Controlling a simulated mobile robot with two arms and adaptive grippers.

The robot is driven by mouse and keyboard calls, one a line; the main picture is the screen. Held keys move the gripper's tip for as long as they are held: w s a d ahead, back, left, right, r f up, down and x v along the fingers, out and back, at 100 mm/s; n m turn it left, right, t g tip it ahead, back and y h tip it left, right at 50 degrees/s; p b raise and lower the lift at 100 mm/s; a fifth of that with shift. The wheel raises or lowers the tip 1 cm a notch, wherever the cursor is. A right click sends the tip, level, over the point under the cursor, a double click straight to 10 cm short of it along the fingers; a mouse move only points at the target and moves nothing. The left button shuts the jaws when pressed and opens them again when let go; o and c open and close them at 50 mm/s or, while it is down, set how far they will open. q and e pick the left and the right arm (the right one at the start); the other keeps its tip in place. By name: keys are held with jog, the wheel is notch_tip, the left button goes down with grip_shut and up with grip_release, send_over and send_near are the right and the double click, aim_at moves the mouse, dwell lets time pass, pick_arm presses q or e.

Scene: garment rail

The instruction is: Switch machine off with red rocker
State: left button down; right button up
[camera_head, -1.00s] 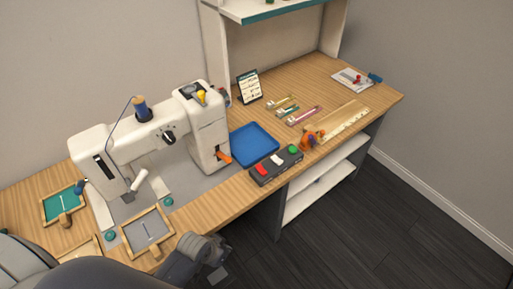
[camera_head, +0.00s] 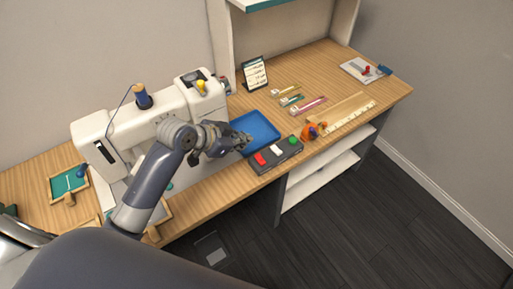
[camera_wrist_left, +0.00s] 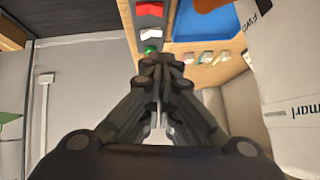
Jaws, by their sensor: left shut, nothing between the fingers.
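The red rocker (camera_head: 260,158) sits at the left end of a dark control box (camera_head: 263,167) on the table's front edge. A white rocker (camera_head: 277,149) and a green button (camera_head: 293,140) are beside it. The sewing machine (camera_head: 90,132) stands to the left, partly hidden by my left arm. My left gripper (camera_head: 243,140) is shut and empty, above the blue tray, just up-left of the box. In the left wrist view, my shut fingertips (camera_wrist_left: 158,62) appear below the red rocker (camera_wrist_left: 149,9) and overlap the picture near the green button. My right gripper is not in view.
A blue tray (camera_head: 262,131) lies behind the box. A card stand (camera_head: 254,73), pens and a ruler (camera_head: 350,118) lie further back. The machine's white body (camera_wrist_left: 280,95) is close in the wrist view.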

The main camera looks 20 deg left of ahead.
pick_arm(q)
jog(key=p, duration=0.1)
send_over(256, 156)
jog(key=f, duration=0.5)
jog(key=shift+s+d+f, duration=0.25)
jog(key=shift+s+f, duration=0.1)
jog(key=f, duration=0.3)
jog(key=shift+w+a+f+p, duration=0.1)
jog(key=shift+w+p, duration=0.2)
jog(key=shift+p, duration=0.05)
jog(key=shift+a+f, duration=0.1)
jog(key=shift+f, duration=0.5)
